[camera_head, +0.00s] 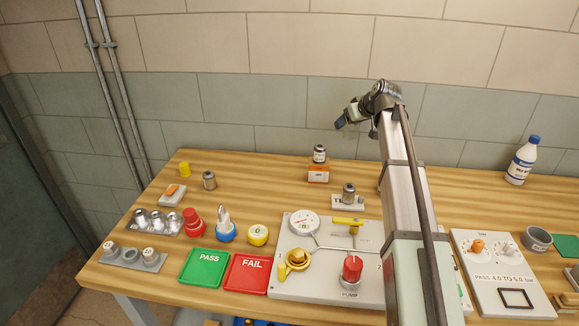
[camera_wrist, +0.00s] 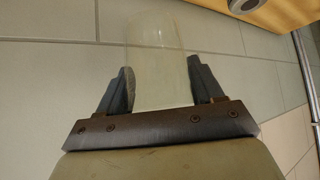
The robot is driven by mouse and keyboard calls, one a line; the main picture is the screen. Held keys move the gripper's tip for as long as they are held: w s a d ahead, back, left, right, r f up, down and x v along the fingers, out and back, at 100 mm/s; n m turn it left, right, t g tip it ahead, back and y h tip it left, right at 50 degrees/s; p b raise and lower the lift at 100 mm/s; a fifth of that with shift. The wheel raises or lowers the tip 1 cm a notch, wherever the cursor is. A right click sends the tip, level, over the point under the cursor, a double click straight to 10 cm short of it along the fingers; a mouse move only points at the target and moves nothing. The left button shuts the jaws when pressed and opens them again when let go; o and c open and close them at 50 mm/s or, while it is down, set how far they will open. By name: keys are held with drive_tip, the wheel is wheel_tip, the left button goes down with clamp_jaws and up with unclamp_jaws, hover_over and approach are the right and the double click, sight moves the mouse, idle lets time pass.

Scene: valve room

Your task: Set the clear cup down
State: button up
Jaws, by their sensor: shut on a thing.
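The clear cup (camera_wrist: 156,60) stands out between the two dark fingers of my gripper (camera_wrist: 160,72) in the wrist view. A finger lies along each side of it, and my gripper is shut on it. The cup is see-through and pale, with the wall tiles showing behind it. In the head view my gripper (camera_head: 341,122) is raised over the back of the wooden table (camera_head: 450,183), in front of the tiled wall. I cannot make out the cup in the head view.
Below my gripper, a small dark jar (camera_head: 319,153) stands on an orange-and-white block (camera_head: 318,174). A gauge panel (camera_head: 325,262), green PASS tray (camera_head: 203,267) and red FAIL tray (camera_head: 248,273) fill the front.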

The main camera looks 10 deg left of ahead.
drive_tip(key=w+a+m+t+h, duration=0.1)
drive_tip(key=w+a+m, duration=0.1)
drive_tip(key=a, duration=2)
drive_tip(key=shift+h, duration=0.3)
drive_tip(key=shift+s+d+f, duration=0.1)
drive_tip(key=shift+d+f, duration=0.05)
drive_tip(key=shift+f, duration=3.6)
drive_tip(key=shift+s+d+f, duration=0.1)
drive_tip(key=shift+f, duration=3.6)
drive_tip(key=shift+f, duration=0.1)
drive_tip(key=o, duration=1)
drive_tip(key=v, duration=1.2)
